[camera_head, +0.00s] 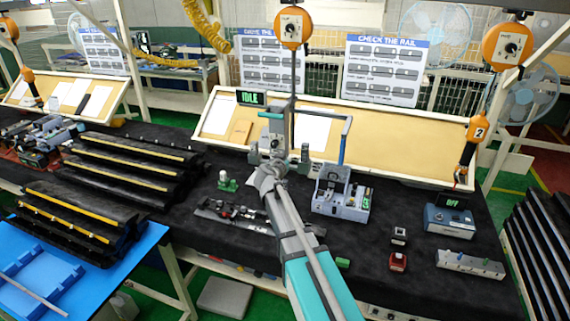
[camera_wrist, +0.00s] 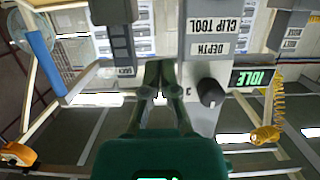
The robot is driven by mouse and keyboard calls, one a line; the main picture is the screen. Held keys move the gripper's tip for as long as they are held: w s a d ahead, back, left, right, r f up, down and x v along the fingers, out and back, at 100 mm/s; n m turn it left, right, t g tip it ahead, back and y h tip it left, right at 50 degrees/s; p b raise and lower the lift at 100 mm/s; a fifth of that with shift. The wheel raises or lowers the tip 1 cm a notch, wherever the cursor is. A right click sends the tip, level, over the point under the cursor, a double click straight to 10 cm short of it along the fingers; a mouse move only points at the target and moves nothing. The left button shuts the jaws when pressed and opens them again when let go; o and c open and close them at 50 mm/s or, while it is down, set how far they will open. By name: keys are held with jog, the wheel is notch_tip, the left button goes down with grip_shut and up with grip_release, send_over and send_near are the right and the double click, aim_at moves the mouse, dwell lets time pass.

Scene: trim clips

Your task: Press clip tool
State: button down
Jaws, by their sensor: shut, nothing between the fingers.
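The clip tool (camera_head: 273,128) is a grey upright unit on the dark bench in the head view, with a blue-ended lever (camera_head: 346,125) to its right. A green "IDLE" display (camera_head: 250,98) is beside its top. In the wrist view its grey body (camera_wrist: 205,60) reads "CLIP TOOL" and "DEPTH", with a black knob (camera_wrist: 210,92). The blue handle (camera_wrist: 53,58) shows at left there. My gripper (camera_wrist: 160,67) is shut and empty, its dark fingertips close beside the grey body; contact is unclear. My arm hides part of the tool's base in the head view.
A grey-blue device (camera_head: 342,198) stands right of my arm. A blue box (camera_head: 449,221) reading "OFF" and a grey switch strip (camera_head: 470,264) are farther right. Black rails (camera_head: 125,170) are stacked at left. An orange hanging tool (camera_head: 292,27) is above.

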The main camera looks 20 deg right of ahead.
jog(key=b, duration=0.2)
send_over(292, 167)
notch_tip(292, 167, down, 2)
jog(key=shift+w+d+f, duration=0.1)
jog(key=shift+w+f, duration=0.05)
jog(key=shift+f, duration=0.1)
jog(key=shift+f+b, duration=0.9)
jog(key=shift+b, duration=0.15)
jog(key=shift+f+b, duration=0.7)
jog(key=shift+f, duration=0.05)
notch_tip(292, 167, down, 22)
jog(key=b, duration=2.1)
jog(key=shift+b, duration=0.4)
jog(key=shift+r, duration=0.25)
jog(key=s+a+r+p, duration=0.5)
jog(key=s+r+p, duration=0.1)
jog(key=s, duration=0.2)
jog(key=shift+a, duration=0.3)
jog(key=shift+s, duration=0.15)
